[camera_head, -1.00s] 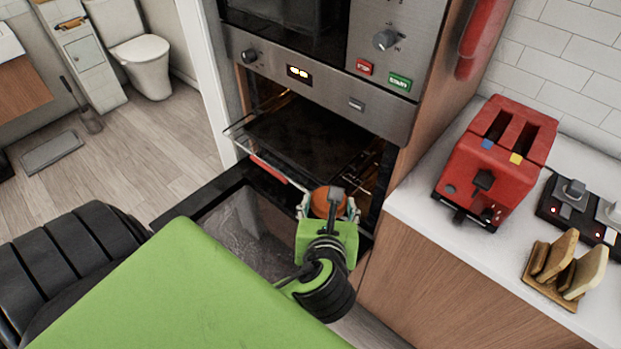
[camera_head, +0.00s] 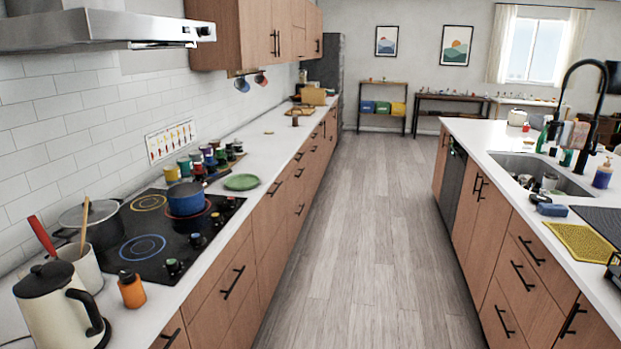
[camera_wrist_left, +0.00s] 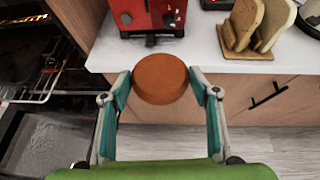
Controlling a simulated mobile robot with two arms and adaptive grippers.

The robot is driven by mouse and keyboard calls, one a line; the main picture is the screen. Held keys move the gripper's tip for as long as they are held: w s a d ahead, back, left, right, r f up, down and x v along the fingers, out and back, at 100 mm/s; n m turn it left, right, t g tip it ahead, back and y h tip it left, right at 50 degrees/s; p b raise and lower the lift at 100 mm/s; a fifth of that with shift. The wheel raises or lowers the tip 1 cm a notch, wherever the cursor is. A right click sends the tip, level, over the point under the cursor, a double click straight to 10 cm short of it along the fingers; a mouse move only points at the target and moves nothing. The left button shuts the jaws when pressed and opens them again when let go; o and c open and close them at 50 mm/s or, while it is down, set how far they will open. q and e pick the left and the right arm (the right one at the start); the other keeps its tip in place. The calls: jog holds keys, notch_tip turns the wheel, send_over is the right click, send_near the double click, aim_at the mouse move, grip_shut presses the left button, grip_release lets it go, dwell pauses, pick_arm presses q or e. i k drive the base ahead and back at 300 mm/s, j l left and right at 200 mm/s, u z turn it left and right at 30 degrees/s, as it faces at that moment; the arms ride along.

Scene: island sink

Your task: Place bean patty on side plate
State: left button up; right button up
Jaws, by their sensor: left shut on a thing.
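The bean patty (camera_wrist_left: 162,86), a round reddish-brown disc, is in the left wrist view, between the two fingers of my left gripper (camera_wrist_left: 160,77). My left gripper is shut on its sides and holds it in front of the white counter edge. A small green plate (camera_head: 241,182) lies flat on the left counter in the head view, just beyond the stove. No food shows on it. I cannot tell if it is the side plate.
The wrist view shows the open oven (camera_wrist_left: 45,75), a red toaster (camera_wrist_left: 150,15) and a toast rack (camera_wrist_left: 255,30). In the head view, a stove (camera_head: 160,230) with a blue pot (camera_head: 186,199) is left, an island sink (camera_head: 535,172) right. The aisle floor (camera_head: 345,240) is clear.

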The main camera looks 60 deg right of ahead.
aim_at(242, 184)
jog(key=i+l+z, duration=0.2)
jog(key=z, duration=0.25)
jog(key=i+l+z, duration=0.25)
jog(key=z, duration=0.15)
jog(key=i+l+z, duration=0.25)
jog(key=z, duration=0.2)
jog(key=i+z, duration=0.3)
jog(key=z, duration=0.15)
jog(key=i+z, duration=0.1)
jog(key=i, duration=0.5)
jog(key=i+j+z, duration=0.1)
jog(key=i, duration=0.45)
jog(key=i+j+z, duration=0.1)
jog(key=i, duration=0.5)
jog(key=j, duration=0.1)
